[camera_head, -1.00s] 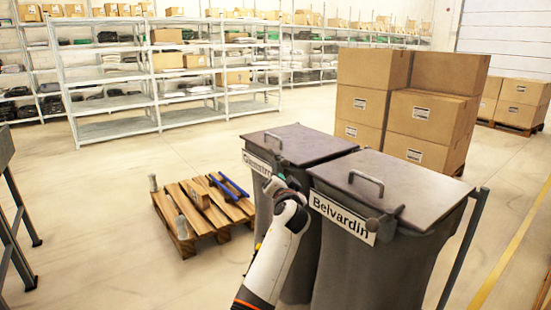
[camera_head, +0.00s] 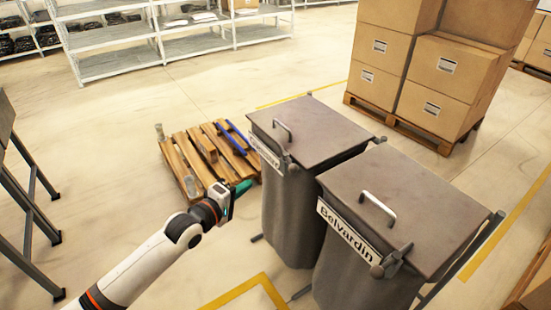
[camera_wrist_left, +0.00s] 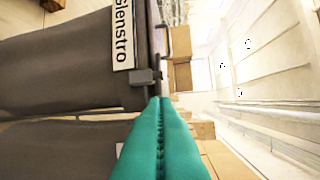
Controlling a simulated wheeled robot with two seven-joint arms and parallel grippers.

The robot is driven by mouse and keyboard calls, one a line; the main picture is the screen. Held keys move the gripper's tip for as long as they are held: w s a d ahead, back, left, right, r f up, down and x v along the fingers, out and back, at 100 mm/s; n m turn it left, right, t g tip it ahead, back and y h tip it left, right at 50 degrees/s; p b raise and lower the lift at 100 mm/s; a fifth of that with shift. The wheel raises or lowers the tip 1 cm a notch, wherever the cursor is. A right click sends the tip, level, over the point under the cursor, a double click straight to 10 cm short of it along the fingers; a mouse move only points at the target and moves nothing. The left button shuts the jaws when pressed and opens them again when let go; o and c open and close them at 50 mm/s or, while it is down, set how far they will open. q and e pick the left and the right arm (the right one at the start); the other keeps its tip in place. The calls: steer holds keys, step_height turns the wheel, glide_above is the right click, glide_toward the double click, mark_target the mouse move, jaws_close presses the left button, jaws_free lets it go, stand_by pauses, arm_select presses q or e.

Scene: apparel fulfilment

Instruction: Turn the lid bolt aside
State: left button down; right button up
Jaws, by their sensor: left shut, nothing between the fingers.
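Two dark grey lidded bins stand side by side: the left bin (camera_head: 290,215) and the right bin (camera_head: 345,275) labelled "Belvardin". A dark lid bolt (camera_head: 287,160) sits at the left bin's front lid edge; a dark fitting there also shows in the wrist view (camera_wrist_left: 147,76). The right bin has a similar bolt (camera_head: 392,262). My left gripper (camera_head: 245,187) has teal fingers, shut and empty, left of the left bin. In the wrist view its fingertips (camera_wrist_left: 160,100) appear just below the fitting; contact is unclear.
A low wooden pallet (camera_head: 205,158) with a blue item lies left of the bins. Stacked cartons (camera_head: 440,75) stand on a pallet behind them. Metal shelves (camera_head: 110,65) line the back. A dark metal frame (camera_head: 25,190) stands at the left.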

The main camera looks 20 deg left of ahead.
mark_target(290, 169)
arm_select(q)
steer(key=x, duration=0.4)
steer(key=d+x, duration=0.1)
steer(key=x, duration=0.3)
steer(key=d+p+x, duration=0.1)
steer(key=x, duration=0.3)
steer(key=shift+s+d, duration=0.15)
steer(key=shift+s, duration=0.25)
steer(key=shift+w+d+f, duration=0.15)
steer(key=shift+d+f, duration=0.05)
steer(key=shift+d, duration=0.1)
steer(key=shift+w+d+n+t+y+p, duration=0.1)
steer(key=shift+d+n+t+y+p, duration=0.05)
steer(key=shift+d+n+y+p, duration=0.35)
steer(key=shift+w+d+n+t+y+p, duration=0.15)
steer(key=shift+d+n+y+p, duration=0.15)
steer(key=shift+d+y+p, duration=0.3)
